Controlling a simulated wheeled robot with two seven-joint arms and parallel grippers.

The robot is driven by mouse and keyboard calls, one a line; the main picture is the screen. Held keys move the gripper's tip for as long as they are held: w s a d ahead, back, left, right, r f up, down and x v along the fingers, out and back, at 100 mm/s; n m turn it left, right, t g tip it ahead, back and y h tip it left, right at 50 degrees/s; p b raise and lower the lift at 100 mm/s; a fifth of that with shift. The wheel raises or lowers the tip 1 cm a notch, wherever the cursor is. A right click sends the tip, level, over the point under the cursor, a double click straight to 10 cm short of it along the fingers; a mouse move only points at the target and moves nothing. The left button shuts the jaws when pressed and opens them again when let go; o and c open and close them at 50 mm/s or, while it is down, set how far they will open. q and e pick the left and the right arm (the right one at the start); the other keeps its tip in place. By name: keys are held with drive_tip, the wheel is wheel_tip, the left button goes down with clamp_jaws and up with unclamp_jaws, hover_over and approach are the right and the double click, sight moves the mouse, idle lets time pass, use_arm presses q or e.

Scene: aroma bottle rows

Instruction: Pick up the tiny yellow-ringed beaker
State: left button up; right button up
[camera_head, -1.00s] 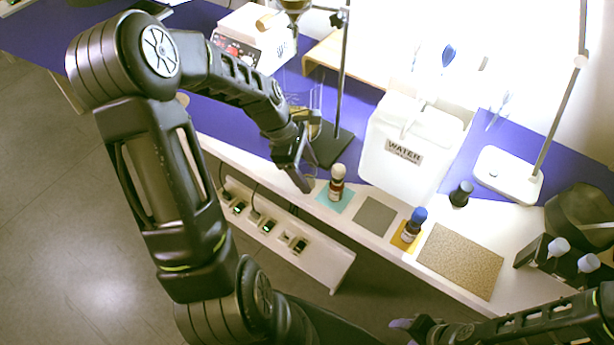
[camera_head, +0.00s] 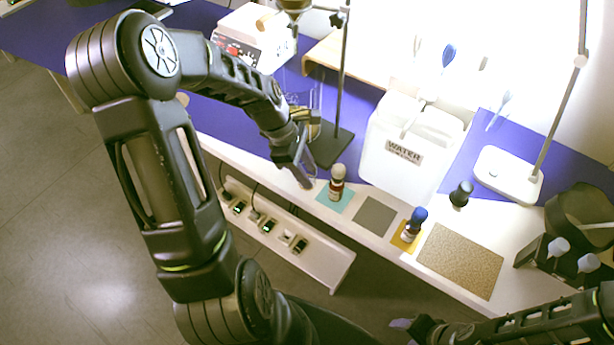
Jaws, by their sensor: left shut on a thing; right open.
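My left gripper (camera_head: 305,180) is low over the white front ledge, left of the teal mat. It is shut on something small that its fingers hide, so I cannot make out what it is. Clear glassware with a yellowish part (camera_head: 314,122) shows just behind my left wrist, partly covered by it. I cannot tell whether it is the tiny yellow-ringed beaker. My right gripper (camera_head: 408,326) is open at the bottom edge, away from the bottles.
A cream-capped bottle (camera_head: 337,182) stands on the teal mat (camera_head: 329,204), close to my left gripper. A blue-capped bottle (camera_head: 413,226) stands on a yellow mat. A grey mat (camera_head: 374,216) and a brown mat (camera_head: 460,262) are bare. A WATER container (camera_head: 400,170) stands behind.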

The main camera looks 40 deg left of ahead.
use_arm(q)
clamp_jaws()
drive_tip(key=shift+r, duration=0.1)
wheel_tip(320, 180, up, 10)
idle(0.3)
idle(0.7)
